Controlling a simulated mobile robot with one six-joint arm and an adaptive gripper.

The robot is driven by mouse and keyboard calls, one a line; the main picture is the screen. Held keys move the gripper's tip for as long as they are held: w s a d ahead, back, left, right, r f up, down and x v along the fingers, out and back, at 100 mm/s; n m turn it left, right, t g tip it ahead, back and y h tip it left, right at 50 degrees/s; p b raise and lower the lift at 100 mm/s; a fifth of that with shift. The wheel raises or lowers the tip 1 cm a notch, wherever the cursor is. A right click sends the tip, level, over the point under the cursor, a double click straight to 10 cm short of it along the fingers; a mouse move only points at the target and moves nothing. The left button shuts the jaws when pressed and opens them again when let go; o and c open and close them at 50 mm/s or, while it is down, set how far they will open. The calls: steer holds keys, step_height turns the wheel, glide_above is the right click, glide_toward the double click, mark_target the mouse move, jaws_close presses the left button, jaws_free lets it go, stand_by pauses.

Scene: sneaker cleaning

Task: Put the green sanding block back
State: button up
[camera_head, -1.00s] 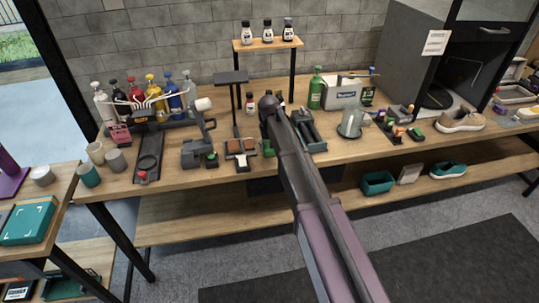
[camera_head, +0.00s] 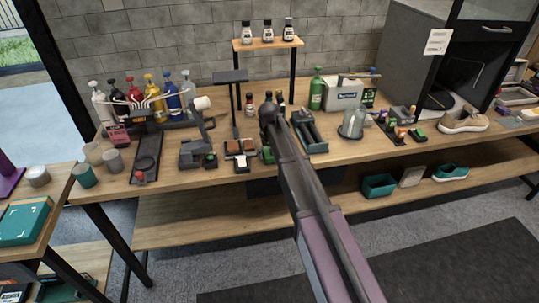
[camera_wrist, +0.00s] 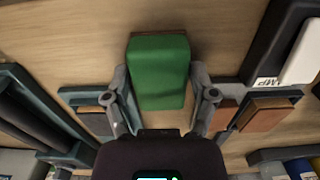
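The green sanding block (camera_wrist: 160,70) fills the middle of the wrist view, with a thin brown strip along its far edge. My gripper (camera_wrist: 160,82) has a finger against each side of it and appears shut on it. The holder's brown block (camera_wrist: 264,115) also lies right of my gripper in the wrist view. Whether the green block touches the holder is hidden.
A black stand (camera_head: 198,152) is left of the holder. A glass jar (camera_head: 352,122), a green bottle (camera_head: 316,90) and a sneaker (camera_head: 462,120) stand further right. The bench's front strip is mostly clear.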

steer(key=shift+o, duration=0.4)
steer(key=shift+r, duration=0.1)
step_height(320, 180, up, 12)
steer(key=p, duration=1.2)
stand_by(0.8)
steer(key=s+d+m, duration=0.3)
steer(key=s+d, duration=2)
steer(key=s, duration=0.2)
steer(key=shift+s, duration=0.35)
steer(key=shift+d, duration=0.1)
